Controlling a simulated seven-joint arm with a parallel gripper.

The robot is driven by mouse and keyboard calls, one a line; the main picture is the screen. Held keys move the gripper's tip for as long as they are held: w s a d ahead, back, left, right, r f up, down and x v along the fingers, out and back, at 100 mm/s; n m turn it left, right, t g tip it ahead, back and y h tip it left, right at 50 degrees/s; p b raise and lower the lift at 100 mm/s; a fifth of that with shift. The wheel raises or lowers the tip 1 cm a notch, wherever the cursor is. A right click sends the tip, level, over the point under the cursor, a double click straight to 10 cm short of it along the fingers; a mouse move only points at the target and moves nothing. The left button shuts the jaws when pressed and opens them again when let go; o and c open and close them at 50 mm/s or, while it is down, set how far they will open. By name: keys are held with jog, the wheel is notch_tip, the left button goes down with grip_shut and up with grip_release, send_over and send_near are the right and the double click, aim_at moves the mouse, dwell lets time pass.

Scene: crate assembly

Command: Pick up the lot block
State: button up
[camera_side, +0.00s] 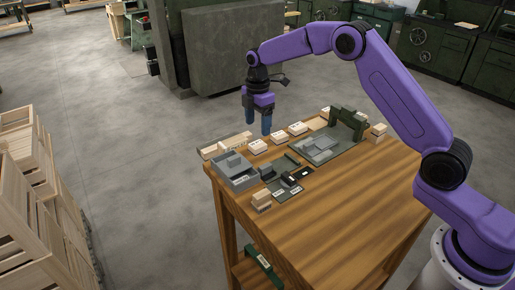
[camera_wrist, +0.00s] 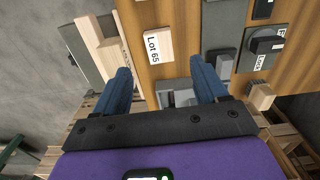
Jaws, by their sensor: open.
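A pale wooden lot block labelled "Lot 65" (camera_wrist: 136,24) lies on the wooden table in the wrist view, just beyond and slightly left of the gap between my fingertips. In the side view, several pale labelled blocks line the far table edge; one of them (camera_side: 257,147) is just below my gripper (camera_side: 258,126). Their labels are too small to read there. My gripper also shows in the wrist view (camera_wrist: 163,76). Its blue fingers are apart with nothing between them, pointing down above the far edge.
A grey tray (camera_side: 235,180) stands at the table's left corner, with pale wooden strips (camera_side: 213,150) behind it. A dark green frame (camera_side: 347,121) rises at the back right. Small dark parts (camera_side: 289,180) lie mid-table. The table's front right (camera_side: 340,215) is bare.

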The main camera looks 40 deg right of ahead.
aim_at(258, 144)
jog(key=shift+f, duration=3.8)
jog(key=c, duration=1.1)
